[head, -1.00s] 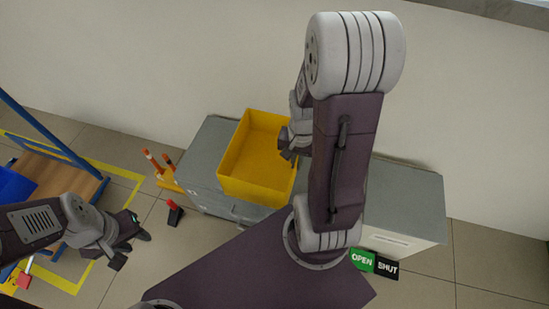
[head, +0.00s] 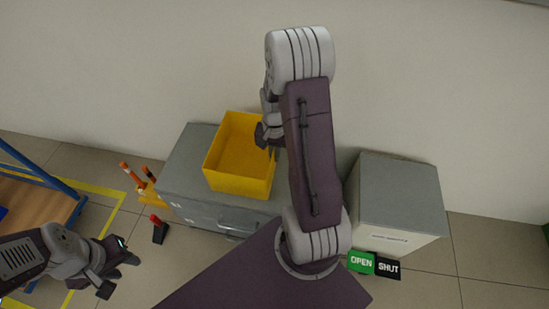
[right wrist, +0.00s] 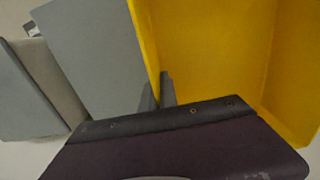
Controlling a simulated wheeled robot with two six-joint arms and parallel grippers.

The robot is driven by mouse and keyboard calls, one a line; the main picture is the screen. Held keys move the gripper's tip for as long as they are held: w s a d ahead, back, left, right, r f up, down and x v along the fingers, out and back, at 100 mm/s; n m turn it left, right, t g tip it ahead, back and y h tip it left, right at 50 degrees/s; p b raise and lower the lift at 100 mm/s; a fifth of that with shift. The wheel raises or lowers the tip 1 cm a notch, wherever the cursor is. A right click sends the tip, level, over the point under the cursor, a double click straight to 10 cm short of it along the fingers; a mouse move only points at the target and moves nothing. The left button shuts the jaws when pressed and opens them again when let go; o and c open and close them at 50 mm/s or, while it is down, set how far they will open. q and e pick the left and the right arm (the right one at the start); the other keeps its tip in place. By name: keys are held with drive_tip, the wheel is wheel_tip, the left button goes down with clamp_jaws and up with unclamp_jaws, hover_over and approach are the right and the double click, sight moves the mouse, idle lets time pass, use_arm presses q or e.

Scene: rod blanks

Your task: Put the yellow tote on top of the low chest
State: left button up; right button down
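The yellow tote (head: 238,182) is upright and looks empty, over the top of a grey chest (head: 187,160) against the wall. I cannot tell whether it touches the chest top. My right gripper (head: 267,140) is at the tote's right wall. In the right wrist view its fingers (right wrist: 157,92) are close together, one on each side of the tote's wall (right wrist: 148,50), and look shut on it. My right arm hides part of the chest. My left gripper (head: 122,275) is open and empty over the floor at lower left.
A second cabinet (head: 400,185) with a grey top and pale front stands to the right, beyond a gap. Green OPEN (head: 361,262) and black SHUT (head: 388,267) signs lie before it. Orange-handled items (head: 132,175), a red-and-black object (head: 159,229) and a blue-framed bench (head: 40,200) are left.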

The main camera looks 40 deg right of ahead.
drive_tip(key=shift+r, duration=0.1)
drive_tip(key=shift+f, duration=0.2)
drive_tip(key=c, duration=1.6)
unclamp_jaws()
drive_tip(key=shift+c, duration=0.2)
wheel_tip(320, 180, up, 12)
drive_tip(key=p, duration=0.6)
drive_tip(key=shift+r, duration=0.2)
drive_tip(key=s+a+n, duration=0.3)
drive_tip(key=a+n, duration=0.2)
drive_tip(key=a, duration=0.2)
drive_tip(key=s+a+n+t, duration=0.1)
drive_tip(key=s+a+n, duration=0.3)
drive_tip(key=a, duration=0.3)
drive_tip(key=shift+a+r+n, duration=0.2)
drive_tip(key=shift+a+n, duration=0.2)
